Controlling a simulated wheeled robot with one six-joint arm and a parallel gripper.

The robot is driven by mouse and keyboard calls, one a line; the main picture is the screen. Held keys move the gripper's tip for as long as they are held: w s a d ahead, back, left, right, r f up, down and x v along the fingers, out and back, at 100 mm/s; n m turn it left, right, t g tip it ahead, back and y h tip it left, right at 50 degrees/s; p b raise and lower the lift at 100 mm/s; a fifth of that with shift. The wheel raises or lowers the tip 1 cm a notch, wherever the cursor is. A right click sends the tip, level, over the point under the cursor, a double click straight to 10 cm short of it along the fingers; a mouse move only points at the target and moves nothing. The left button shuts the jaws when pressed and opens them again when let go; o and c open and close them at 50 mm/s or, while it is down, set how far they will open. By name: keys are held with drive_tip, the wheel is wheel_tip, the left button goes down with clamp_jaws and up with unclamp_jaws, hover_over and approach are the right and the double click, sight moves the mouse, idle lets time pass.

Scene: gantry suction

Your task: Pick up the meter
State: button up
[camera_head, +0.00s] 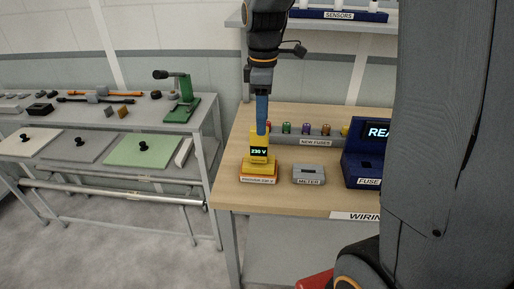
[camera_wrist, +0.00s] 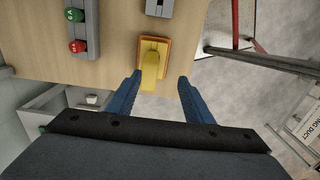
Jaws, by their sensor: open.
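The yellow meter (camera_head: 259,142), its dark display reading 230 V, stands upright on an orange-edged block (camera_head: 258,179) with a white label near the left front of the wooden table. My gripper (camera_head: 262,131) points down right over the meter, its blue fingers overlapping the meter's top in the head view. In the wrist view the meter (camera_wrist: 150,68) shows between the fingertips, slightly toward the left one. My gripper (camera_wrist: 160,79) is open there, with a gap on both sides of the meter. A grey holder labelled METER (camera_head: 309,175) lies to the right and looks empty.
A grey rail of coloured fuses labelled NEW FUSES (camera_head: 314,141) runs behind the meter. A dark blue fuse unit (camera_head: 364,165) with a lit display stands at right. A grey bench (camera_head: 205,118) with tools and panels is at left. Bare tabletop lies around the meter's block.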

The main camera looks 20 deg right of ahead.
drive_tip(key=b, duration=0.5)
hover_over(259, 150)
drive_tip(key=w, duration=0.1)
drive_tip(key=f, duration=0.5)
drive_tip(key=shift+w+d+f, duration=0.1)
drive_tip(key=shift+d+f, duration=0.1)
drive_tip(key=shift+d, duration=0.15)
drive_tip(key=shift+w+a+f+p, duration=0.1)
drive_tip(key=shift+f+p, duration=1.4)
drive_tip(key=shift+f, duration=2.4)
drive_tip(key=shift+c, duration=0.4)
clamp_jaws()
